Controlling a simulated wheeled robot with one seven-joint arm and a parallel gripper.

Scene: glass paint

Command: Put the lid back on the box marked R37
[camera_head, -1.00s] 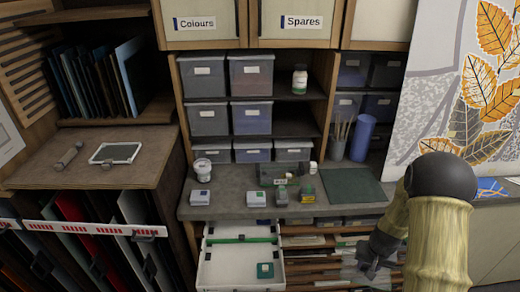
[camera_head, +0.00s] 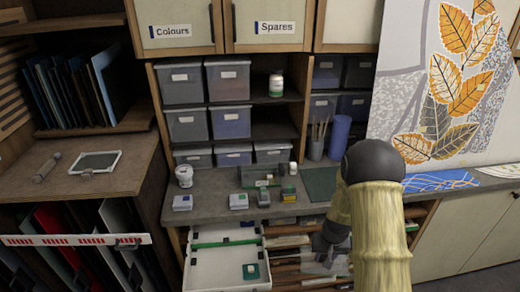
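No marking R37 is readable from here.
A dark grey case (camera_head: 259,177), a white tub (camera_head: 184,175) and a green mat (camera_head: 320,184) are on the counter. Lidded bins (camera_head: 228,82) fill the shelves behind. The open drawer juts out below the counter.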

